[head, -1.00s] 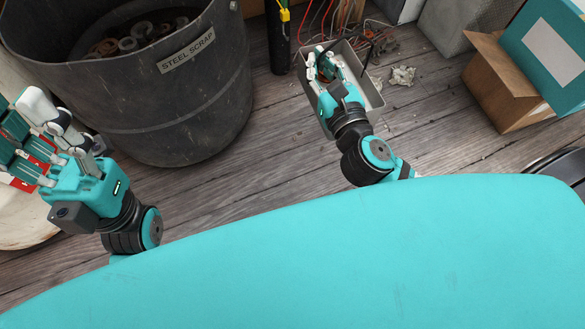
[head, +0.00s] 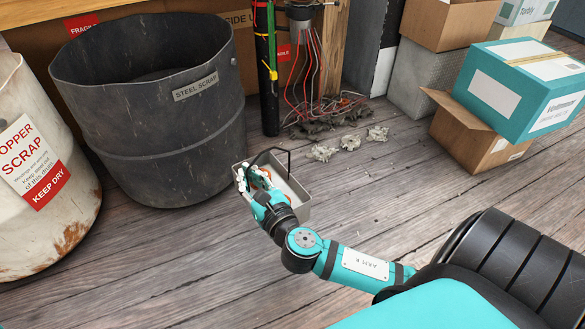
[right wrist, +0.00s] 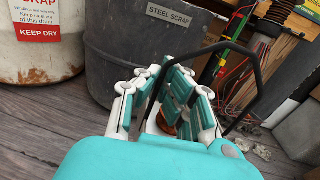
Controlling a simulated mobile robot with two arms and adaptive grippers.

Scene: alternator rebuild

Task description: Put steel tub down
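The steel tub (head: 297,208) is a small grey open box with a black handle (head: 283,152), low over or on the wooden floor in front of the dark drum. I cannot tell whether its base touches the floor. Something orange shows inside it. My right gripper (head: 249,178) is at the tub's left side, its fingers over the rim near the handle. In the right wrist view the black handle (right wrist: 257,70) arches past the fingers (right wrist: 165,95). Their grip on the handle or wall is unclear. My left gripper is out of the head view.
The dark STEEL SCRAP drum (head: 160,125) stands behind left, and a white copper scrap drum (head: 35,225) is at far left. Loose wires (head: 320,90) and crumpled scraps (head: 350,142) lie behind. Boxes (head: 475,135) stand at right. The floor (head: 150,265) in front is clear.

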